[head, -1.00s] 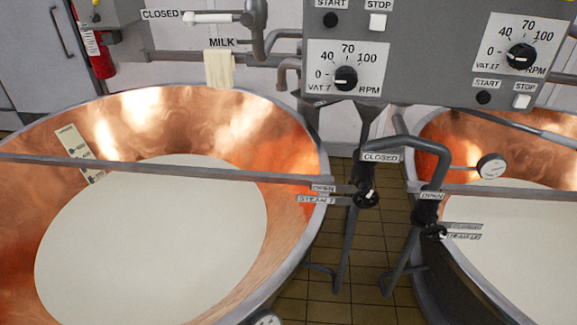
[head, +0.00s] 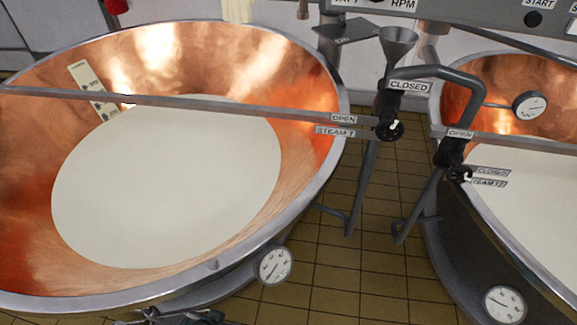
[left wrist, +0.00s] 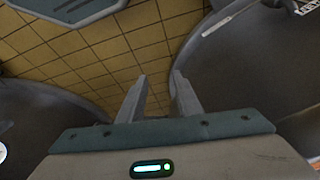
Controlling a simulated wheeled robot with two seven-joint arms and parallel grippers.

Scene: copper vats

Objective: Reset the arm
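My left gripper (left wrist: 158,80) shows in the left wrist view with its two fingers apart and nothing between them. Tiled floor and dark vat sides lie beyond the fingers. My right gripper is in neither view. In the head view, a dark part (head: 185,317) shows at the bottom edge below the left vat; I cannot tell what it is.
Two copper vats of white liquid, the left (head: 310,80) and the right (head: 530,95), flank a strip of tiled floor (head: 318,255). Steam valves (head: 390,129) (head: 460,173), pipes (head: 440,73) and a funnel (head: 398,42) stand between them. Gauges (head: 275,265) (head: 504,304) hang on the outer walls.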

